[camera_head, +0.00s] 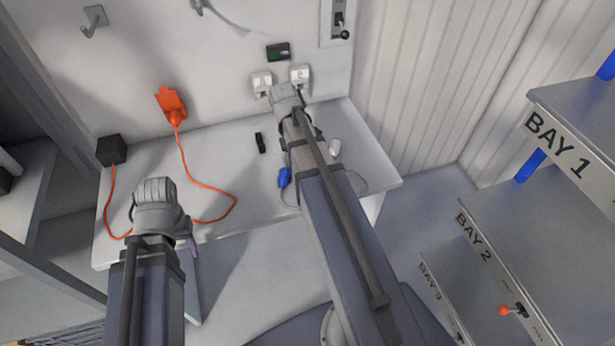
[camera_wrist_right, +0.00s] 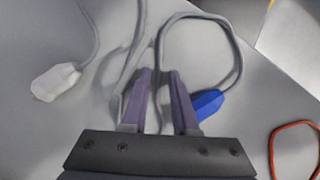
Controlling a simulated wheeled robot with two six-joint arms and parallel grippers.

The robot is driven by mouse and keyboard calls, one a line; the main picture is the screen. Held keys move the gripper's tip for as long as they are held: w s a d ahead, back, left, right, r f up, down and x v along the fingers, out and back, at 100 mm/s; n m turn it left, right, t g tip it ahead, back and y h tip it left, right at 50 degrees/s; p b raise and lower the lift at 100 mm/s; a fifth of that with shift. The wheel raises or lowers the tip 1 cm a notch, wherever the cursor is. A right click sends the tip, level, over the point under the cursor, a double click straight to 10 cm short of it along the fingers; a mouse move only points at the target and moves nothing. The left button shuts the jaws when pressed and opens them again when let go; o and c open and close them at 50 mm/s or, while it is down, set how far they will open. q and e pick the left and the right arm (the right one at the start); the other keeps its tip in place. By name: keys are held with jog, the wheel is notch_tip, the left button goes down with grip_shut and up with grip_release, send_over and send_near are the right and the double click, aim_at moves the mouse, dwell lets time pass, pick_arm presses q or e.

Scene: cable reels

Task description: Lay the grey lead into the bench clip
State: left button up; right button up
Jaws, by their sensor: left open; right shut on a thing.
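The grey lead (camera_wrist_right: 238,60) lies in a loop on the bench, with a blue plug (camera_wrist_right: 208,103) at one end and a white plug (camera_wrist_right: 55,82) at the other. In the head view the blue plug (camera_head: 284,177) and white plug (camera_head: 334,147) lie either side of my right arm. My right gripper (camera_wrist_right: 160,76) is shut on the grey lead; in the head view my arm hides it. A small black piece (camera_head: 260,142), apparently the bench clip, sits left of that arm. My left gripper (camera_head: 192,243) is open at the bench's front edge, mostly hidden by its wrist.
An orange cord (camera_head: 183,160) runs from a wall socket (camera_head: 171,101) across the bench (camera_head: 225,143) to a black box (camera_head: 111,150). White sockets (camera_head: 262,83) are on the wall behind. Shelves marked BAY (camera_head: 560,135) stand at right. The bench middle, left of the black piece, is clear.

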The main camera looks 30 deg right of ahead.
grip_shut()
dwell(0.4)
jog(key=shift+r+p, duration=3.05)
jog(key=shift+p, duration=0.05)
jog(key=shift+w+a+n+t+h, duration=0.3)
jog(key=shift+w+a+n, duration=1)
jog(key=shift+w, duration=1.85)
jog(key=shift+w+a+n+t+h, duration=0.1)
jog(key=shift+w+a+n+h, duration=0.25)
jog(key=shift+w+a+n, duration=1.85)
jog(key=shift+w+a+m+t+h, duration=0.3)
jog(key=shift+w+a, duration=0.55)
jog(key=shift+w, duration=3.2)
